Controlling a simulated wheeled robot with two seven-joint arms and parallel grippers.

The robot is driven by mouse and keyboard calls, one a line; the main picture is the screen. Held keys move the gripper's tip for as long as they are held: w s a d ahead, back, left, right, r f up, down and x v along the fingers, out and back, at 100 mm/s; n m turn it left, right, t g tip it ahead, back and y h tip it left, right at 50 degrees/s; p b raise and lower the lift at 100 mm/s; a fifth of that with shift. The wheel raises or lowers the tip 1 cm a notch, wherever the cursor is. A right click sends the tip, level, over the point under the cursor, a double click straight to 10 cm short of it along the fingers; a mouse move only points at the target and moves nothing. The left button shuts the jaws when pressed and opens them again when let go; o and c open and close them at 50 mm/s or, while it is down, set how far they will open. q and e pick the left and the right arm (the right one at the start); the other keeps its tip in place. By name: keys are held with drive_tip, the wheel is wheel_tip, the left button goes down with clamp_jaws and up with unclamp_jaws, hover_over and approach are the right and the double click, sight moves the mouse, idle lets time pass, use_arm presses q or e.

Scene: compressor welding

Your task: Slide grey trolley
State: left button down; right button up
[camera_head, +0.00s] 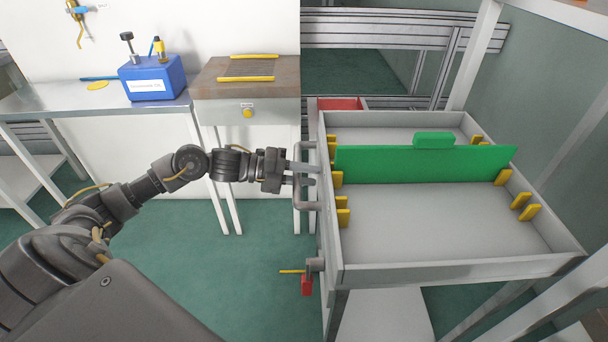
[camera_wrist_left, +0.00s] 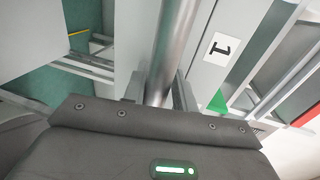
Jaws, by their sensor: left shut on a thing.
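The grey trolley (camera_head: 450,220) stands at the right in the head view, with a shallow tray top, yellow pegs along its side walls and a green divider (camera_head: 420,164) set across it. A grey bar handle (camera_head: 300,202) is fixed on its left side. My left gripper (camera_head: 303,173) reaches in from the left and is shut on the handle. In the left wrist view the round handle bar (camera_wrist_left: 165,50) runs between the fingers (camera_wrist_left: 162,92), beside a trolley panel with a "1" label (camera_wrist_left: 219,48). My right gripper is not in view.
A metal table (camera_head: 60,98) with a blue box (camera_head: 153,78) stands at the left. A wooden-topped stand (camera_head: 245,88) is beside it. A red bin (camera_head: 340,104) shows behind the trolley. A red-and-yellow valve (camera_head: 306,284) sticks out at the trolley's front left corner. Green floor (camera_head: 240,270) is open left of the trolley.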

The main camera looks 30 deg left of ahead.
use_arm(q)
drive_tip(key=shift+s+d+f, duration=0.1)
drive_tip(key=shift+s+f, duration=0.15)
drive_tip(key=shift+f, duration=0.3)
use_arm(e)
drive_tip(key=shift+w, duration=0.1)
use_arm(q)
drive_tip(key=c, duration=1.3)
unclamp_jaws()
drive_tip(key=shift+w, duration=0.1)
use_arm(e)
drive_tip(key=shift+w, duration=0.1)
use_arm(q)
drive_tip(key=shift+r, duration=0.2)
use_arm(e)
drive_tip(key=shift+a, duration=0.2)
use_arm(q)
drive_tip(key=v, duration=1.1)
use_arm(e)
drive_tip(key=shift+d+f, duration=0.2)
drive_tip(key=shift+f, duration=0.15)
use_arm(q)
drive_tip(key=shift+w, duration=0.1)
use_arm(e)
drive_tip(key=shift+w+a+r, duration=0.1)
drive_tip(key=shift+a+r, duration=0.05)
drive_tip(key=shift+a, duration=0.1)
